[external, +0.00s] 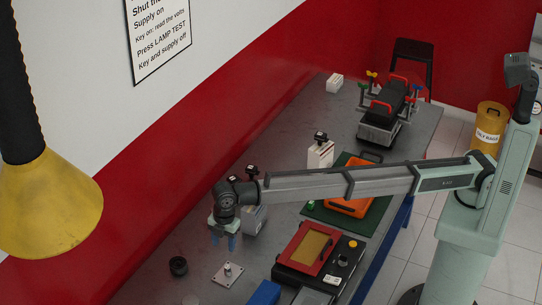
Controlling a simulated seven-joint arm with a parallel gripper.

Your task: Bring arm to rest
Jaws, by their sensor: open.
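My gripper (224,243) hangs at the end of my outstretched arm, pointing down over the grey workbench (135,272). Its two bluish fingers are apart and nothing shows between them. It is left of a small light box with a dark knob (254,219), which my wrist partly hides. A metal plate with a short upright post (228,273) lies below it in the picture. The exact height of the fingers above the bench cannot be told.
A round black part (178,266) lies on the bench. A black panel with a red-framed yellow window (313,248), a blue box (264,293), an orange case (348,206) and a black unit with red handles (385,107) stand rightward. A yellow hood (48,205) hangs at left.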

